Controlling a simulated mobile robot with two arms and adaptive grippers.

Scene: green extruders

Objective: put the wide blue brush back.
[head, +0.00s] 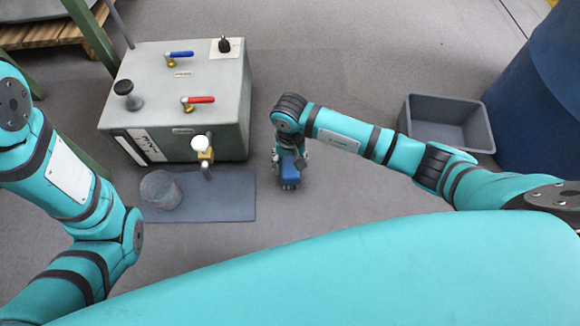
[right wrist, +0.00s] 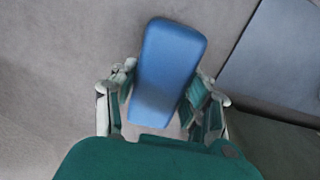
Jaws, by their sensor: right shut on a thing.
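The wide blue brush (head: 290,172) is in my right gripper (head: 289,158), just right of the grey-green tank in the head view. In the right wrist view the brush (right wrist: 168,62) is a broad blue block with rounded corners, lying between the two fingers of the right gripper (right wrist: 165,85). The fingers are shut on its sides. The grey floor shows around it; I cannot tell its height above the floor. My left arm crosses the left side of the head view, but its gripper is not in view.
The tank (head: 170,100) has blue and red valve handles and a tap (head: 203,150) at its front. A clear beaker (head: 160,189) stands on a dark mat (head: 228,192) before it. A grey bin (head: 450,120) and blue drum (head: 540,95) stand right; floor between is clear.

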